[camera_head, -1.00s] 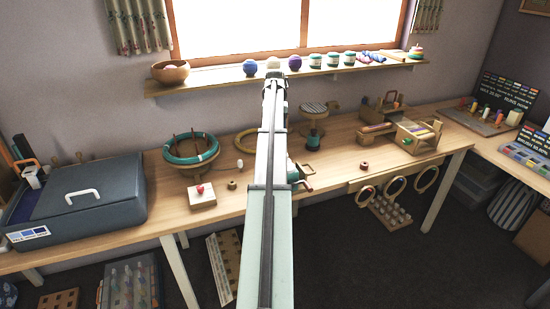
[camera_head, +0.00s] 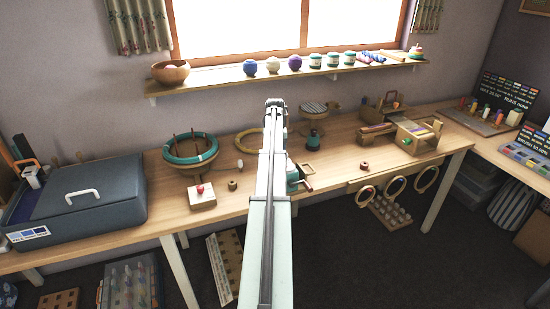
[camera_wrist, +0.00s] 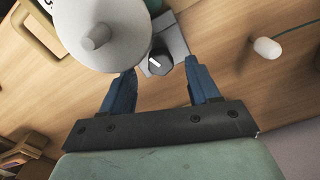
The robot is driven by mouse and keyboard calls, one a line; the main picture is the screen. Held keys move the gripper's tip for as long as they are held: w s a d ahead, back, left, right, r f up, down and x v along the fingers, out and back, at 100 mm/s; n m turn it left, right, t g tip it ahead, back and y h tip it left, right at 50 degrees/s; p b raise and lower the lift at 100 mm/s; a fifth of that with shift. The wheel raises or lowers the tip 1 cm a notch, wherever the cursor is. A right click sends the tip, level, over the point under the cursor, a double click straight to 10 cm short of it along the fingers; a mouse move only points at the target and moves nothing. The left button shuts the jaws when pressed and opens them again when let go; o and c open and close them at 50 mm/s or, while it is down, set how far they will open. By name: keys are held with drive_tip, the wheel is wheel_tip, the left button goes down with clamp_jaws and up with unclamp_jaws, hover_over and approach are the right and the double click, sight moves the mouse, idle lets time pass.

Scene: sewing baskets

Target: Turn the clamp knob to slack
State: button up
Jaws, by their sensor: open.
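My gripper (camera_wrist: 160,66) is open, with one blue finger on each side of the knob. The fingers look apart from the knob, but I cannot tell how deep they reach. A large pale round part with a stub (camera_wrist: 104,36) overhangs the knob at upper left. In the head view, my arm hides the knob and fingers; a teal device with a handle (camera_head: 293,178) shows partly beside it.
A white peg (camera_wrist: 266,48) with green thread stands right in the wrist view. A wooden box (camera_head: 415,140) is right.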

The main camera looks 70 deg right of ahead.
drive_tip(key=shift+f, duration=1.2)
drive_tip(key=c, duration=1)
drive_tip(key=shift+c, duration=0.2)
drive_tip(key=n, duration=0.4)
drive_tip(key=shift+n, duration=2.5)
drive_tip(key=shift+d, duration=0.1)
